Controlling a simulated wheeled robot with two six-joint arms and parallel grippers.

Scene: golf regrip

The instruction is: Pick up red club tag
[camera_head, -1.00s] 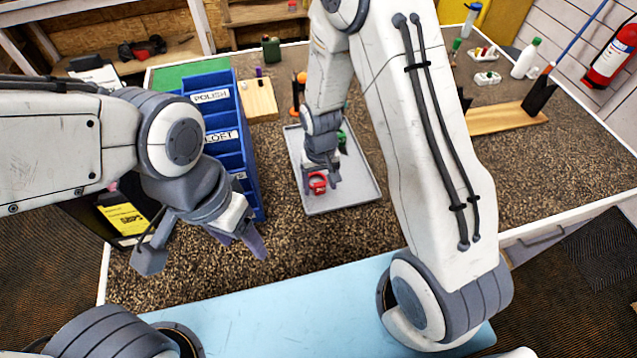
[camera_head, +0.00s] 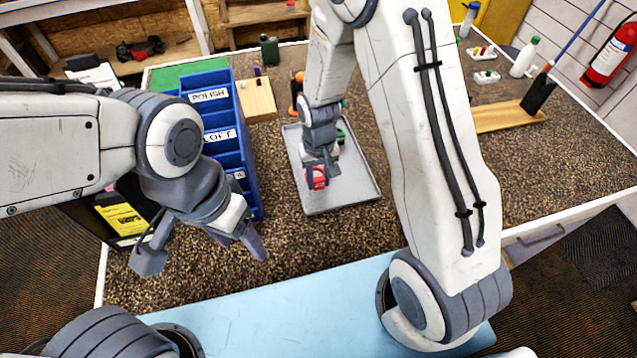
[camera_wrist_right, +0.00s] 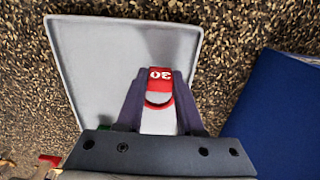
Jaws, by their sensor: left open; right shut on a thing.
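The red club tag (camera_head: 318,179) shows in the head view at the tip of my right gripper (camera_head: 320,172), over the near left part of the grey tray (camera_head: 345,203). In the right wrist view the tag (camera_wrist_right: 160,78) has a white "30" on it and sits between the two fingers of the right gripper (camera_wrist_right: 160,95), which is shut on it. Whether the tag still touches the tray is hard to tell. My left gripper (camera_head: 205,252) is open and empty, above the brown speckled mat left of the tray.
A blue bin rack (camera_head: 245,140) labelled POLISH and LOFT stands left of the tray. A green item (camera_head: 341,136) lies in the tray's far part, partly hidden by my arm. The mat between tray and light blue strip (camera_head: 300,310) is clear.

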